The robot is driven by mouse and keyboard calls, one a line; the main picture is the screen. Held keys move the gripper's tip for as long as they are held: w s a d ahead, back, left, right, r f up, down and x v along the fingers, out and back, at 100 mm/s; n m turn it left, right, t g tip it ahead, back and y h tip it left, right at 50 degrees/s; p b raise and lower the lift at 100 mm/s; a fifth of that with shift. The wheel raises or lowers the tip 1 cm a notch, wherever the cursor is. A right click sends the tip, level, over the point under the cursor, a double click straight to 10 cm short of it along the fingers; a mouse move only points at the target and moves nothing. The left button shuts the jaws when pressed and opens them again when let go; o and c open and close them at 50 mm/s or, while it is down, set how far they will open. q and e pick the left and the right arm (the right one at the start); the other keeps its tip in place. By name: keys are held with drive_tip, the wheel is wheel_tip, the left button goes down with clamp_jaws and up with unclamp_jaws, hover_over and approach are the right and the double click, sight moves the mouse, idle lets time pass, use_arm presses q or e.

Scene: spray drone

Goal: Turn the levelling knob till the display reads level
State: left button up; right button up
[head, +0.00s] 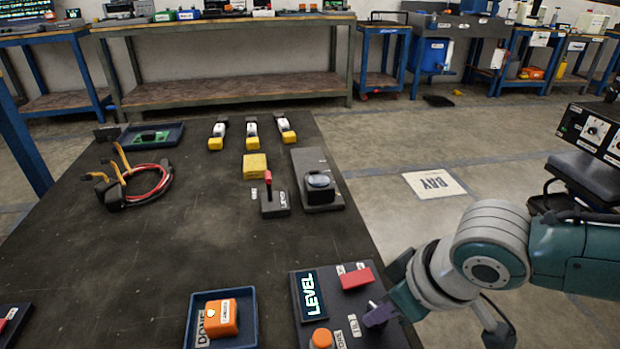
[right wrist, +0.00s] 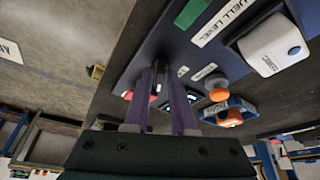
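The dark levelling panel (head: 335,320) lies at the near edge of the table in the head view. Its display (head: 312,296) reads "LEVEL" in bright letters. An orange round knob (head: 321,338) is at its lower left, and it also shows in the right wrist view (right wrist: 218,94). My right gripper (head: 379,314) is at the panel's right side, low over it, right of the orange knob. In the right wrist view its purple fingers (right wrist: 162,100) have a narrow gap between them. My left gripper is out of view.
A red block (head: 356,278) sits on the panel's upper right. A blue tray (head: 251,330) with an orange box (head: 222,318) is left of the panel. A joystick (head: 270,194) and a black device (head: 319,187) stand farther back.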

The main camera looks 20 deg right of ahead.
drive_tip(key=shift+o, duration=1.4)
drive_tip(key=shift+r, duration=0.1)
drive_tip(key=p+v, duration=0.5)
drive_tip(key=v, duration=0.4)
drive_tip(key=shift+s+r, duration=0.25)
drive_tip(key=shift+r, duration=0.05)
